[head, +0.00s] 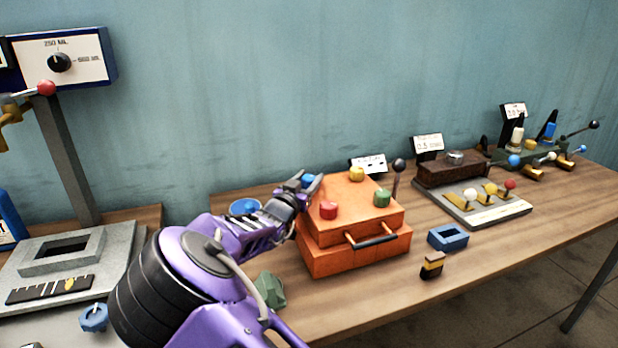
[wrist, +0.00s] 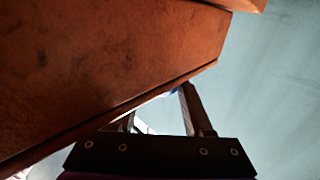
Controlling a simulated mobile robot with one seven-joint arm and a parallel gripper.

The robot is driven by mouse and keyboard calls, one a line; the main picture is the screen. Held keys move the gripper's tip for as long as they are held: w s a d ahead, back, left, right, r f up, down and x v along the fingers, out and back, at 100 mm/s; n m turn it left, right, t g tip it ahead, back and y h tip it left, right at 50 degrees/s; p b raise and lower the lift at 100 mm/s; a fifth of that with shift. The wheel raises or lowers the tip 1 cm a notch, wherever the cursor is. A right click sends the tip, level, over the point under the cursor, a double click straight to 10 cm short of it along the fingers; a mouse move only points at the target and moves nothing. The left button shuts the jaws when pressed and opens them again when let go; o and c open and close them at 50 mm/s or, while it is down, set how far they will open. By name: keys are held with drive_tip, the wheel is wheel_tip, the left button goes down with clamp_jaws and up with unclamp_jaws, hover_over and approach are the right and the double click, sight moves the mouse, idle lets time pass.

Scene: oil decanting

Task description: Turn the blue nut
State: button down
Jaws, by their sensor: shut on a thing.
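The blue nut (head: 309,181) is at the back left corner of the orange box's top, mostly hidden by my fingers. My gripper (head: 301,184) reaches it from the left and is shut on it. In the wrist view only a sliver of blue (wrist: 173,92) shows beside a dark finger. The orange box (head: 350,255) also carries a red nut (head: 328,210), a yellow nut (head: 356,173) and a green nut (head: 382,198). Its side (wrist: 110,65) fills the left of the wrist view, close to the fingers.
A dark-knobbed lever (head: 398,166) stands behind the box, and a handle (head: 375,241) is on its front. A blue round thing (head: 245,206) and a green block (head: 270,289) lie near my arm. A blue tray (head: 447,238) and a yellow-black block (head: 432,265) are to the right.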

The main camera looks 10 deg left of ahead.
sight(309, 177)
drive_tip(key=shift+a+r+m+h+p, duration=0.1)
drive_tip(key=shift+r+m+h+p, duration=0.4)
drive_tip(key=shift+h+p, duration=0.55)
drive_tip(key=shift+f+m+g+h+p, duration=0.45)
drive_tip(key=shift+m+g+h+p, duration=0.2)
drive_tip(key=shift+m+g+h, duration=0.3)
drive_tip(key=shift+c, duration=1.4)
unclamp_jaws()
wheel_tip(309, 177, up, 10)
drive_tip(key=shift+p, duration=0.35)
